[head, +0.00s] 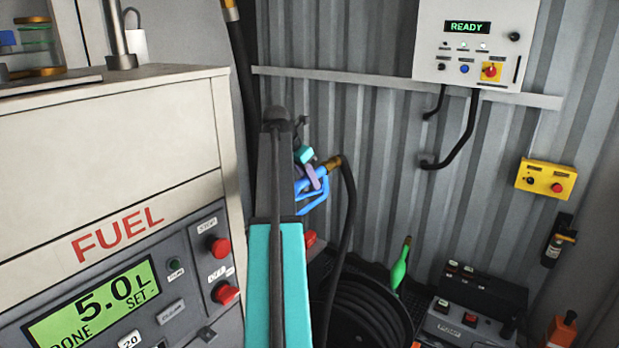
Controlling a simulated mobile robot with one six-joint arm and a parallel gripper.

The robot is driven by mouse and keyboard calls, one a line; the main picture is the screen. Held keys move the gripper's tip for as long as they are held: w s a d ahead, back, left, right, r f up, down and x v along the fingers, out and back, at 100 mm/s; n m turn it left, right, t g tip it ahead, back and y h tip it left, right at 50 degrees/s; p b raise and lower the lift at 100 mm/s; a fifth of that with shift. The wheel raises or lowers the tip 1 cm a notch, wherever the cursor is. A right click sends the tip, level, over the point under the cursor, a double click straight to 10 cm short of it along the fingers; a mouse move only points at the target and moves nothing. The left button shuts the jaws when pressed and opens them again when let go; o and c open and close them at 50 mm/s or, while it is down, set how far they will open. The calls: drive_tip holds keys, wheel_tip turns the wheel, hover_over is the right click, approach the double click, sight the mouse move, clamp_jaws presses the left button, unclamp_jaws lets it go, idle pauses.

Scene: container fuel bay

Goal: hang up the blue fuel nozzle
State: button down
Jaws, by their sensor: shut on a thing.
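The blue fuel nozzle (315,203) is in the middle of the head view, right of the fuel dispenser (110,170). A brass-coloured fitting at its back end joins a black hose (349,205), which hangs down toward the hose reel. My gripper (312,177) is shut on the nozzle and holds it in the air. My own arm stands in front and hides the nozzle's left part and some of the gripper. I cannot make out a holder for the nozzle; the dispenser's far side is hidden.
The dispenser's screen (95,305) reads 5.0 L, with red knobs beside it. A black hose reel (365,310) stands low behind my arm. A control box (475,40) reading READY and a yellow button box (546,179) are on the corrugated wall. Clear space lies right of the nozzle.

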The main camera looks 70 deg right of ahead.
drive_tip(key=shift+f, duration=1.1)
drive_tip(key=c, duration=1.4)
unclamp_jaws()
drive_tip(key=shift+o, duration=0.2)
drive_tip(key=shift+b+v, duration=2.5)
drive_tip(key=shift+v, duration=4.45)
